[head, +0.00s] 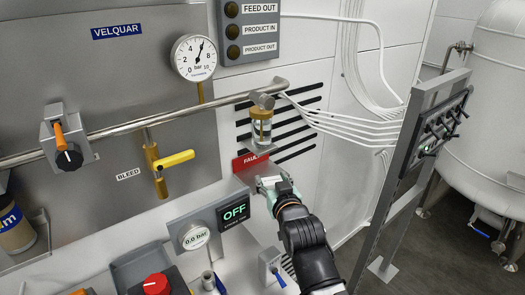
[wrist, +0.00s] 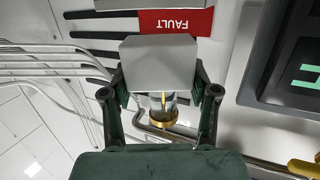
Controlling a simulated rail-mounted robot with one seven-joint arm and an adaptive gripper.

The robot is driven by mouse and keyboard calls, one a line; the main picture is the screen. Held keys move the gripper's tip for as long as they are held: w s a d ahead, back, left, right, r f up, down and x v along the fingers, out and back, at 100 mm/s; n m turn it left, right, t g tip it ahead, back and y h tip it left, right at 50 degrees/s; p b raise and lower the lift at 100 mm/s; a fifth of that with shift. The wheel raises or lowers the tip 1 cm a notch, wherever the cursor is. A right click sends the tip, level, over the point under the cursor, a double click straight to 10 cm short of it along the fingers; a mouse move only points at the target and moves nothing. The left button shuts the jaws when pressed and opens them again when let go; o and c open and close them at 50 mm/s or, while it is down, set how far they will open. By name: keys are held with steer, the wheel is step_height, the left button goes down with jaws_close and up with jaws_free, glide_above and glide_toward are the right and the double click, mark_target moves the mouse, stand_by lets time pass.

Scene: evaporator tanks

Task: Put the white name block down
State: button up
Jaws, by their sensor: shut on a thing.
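The white name block (wrist: 158,62) is between my gripper's two dark fingers in the wrist view, and its broad plain face shows no lettering. My gripper (wrist: 160,95) is shut on it. In the head view my gripper (head: 272,184) is at the wall panel, just below the red FAULT plate (head: 250,159) and right of the OFF display (head: 235,212). The block is only partly visible there, as a pale patch at the fingertips. The red FAULT plate (wrist: 175,22) appears upside down close beyond the block in the wrist view. I cannot tell whether the block touches a surface.
A glass jar with brass fittings (head: 262,128) hangs from the pipe above my gripper. A yellow-handled bleed valve (head: 174,160) is to the left. White cables (head: 350,125) and a grey panel stand (head: 415,150) are to the right. A red knob (head: 156,284) is below left.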

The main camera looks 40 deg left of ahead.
steer(key=p, duration=0.2)
steer(key=shift+w+a+r+p, duration=0.1)
steer(key=shift+r+p, duration=0.2)
steer(key=shift+r, duration=0.05)
steer(key=shift+w+a+p, duration=0.15)
steer(key=shift+a+p, duration=0.05)
steer(key=shift+p, duration=0.5)
steer(key=p+x, duration=0.4)
steer(key=x, duration=0.2)
steer(key=shift+w+a+r, duration=0.15)
steer(key=shift+a, duration=0.05)
steer(key=p+x, duration=0.2)
steer(key=x, duration=0.1)
steer(key=shift+w+a, duration=0.15)
steer(key=shift+a, duration=0.15)
steer(key=shift+d+f, duration=0.1)
steer(key=shift+f, duration=0.45)
